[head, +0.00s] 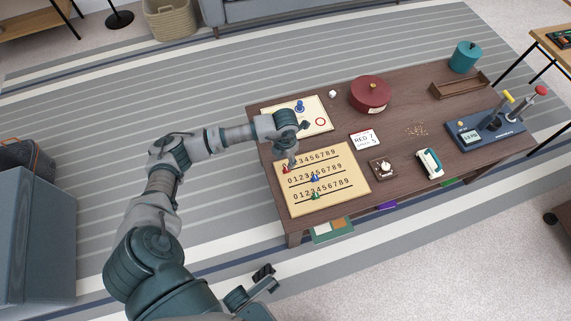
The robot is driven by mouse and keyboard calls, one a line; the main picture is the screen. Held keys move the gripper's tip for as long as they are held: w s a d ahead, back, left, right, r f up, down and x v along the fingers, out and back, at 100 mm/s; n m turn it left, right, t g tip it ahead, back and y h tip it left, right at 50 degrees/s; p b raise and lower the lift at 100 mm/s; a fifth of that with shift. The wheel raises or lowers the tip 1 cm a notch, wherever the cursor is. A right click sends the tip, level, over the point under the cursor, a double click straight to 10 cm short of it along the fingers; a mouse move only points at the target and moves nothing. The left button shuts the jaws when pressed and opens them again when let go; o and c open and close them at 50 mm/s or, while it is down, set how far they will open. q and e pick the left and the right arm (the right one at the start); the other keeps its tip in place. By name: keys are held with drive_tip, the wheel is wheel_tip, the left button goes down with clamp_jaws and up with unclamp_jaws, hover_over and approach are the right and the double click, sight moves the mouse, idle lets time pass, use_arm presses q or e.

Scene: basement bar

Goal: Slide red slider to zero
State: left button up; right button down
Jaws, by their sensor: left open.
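The tan number board (352,186) lies on the near left of the brown table, with three rows of digits and a slider track under each. The red slider (285,169) is at the left end of the top row, by the zero end; the zero there is hard to make out. My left gripper (299,144) is open over the board's top edge. One finger points down close to the red slider, just right of it; I cannot tell whether they touch. What seems to be my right gripper (261,276) is low in front of the table, its jaws unclear.
The blue slider (315,178) and green slider (315,195) sit mid-row below. A white board with a blue peg (300,107) lies behind my gripper. A red-and-white card (365,139), switch box (382,169) and red pot (370,93) stand right.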

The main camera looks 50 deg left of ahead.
sight(285, 168)
use_arm(q)
wheel_tip(285, 168, up, 6)
idle(0.6)
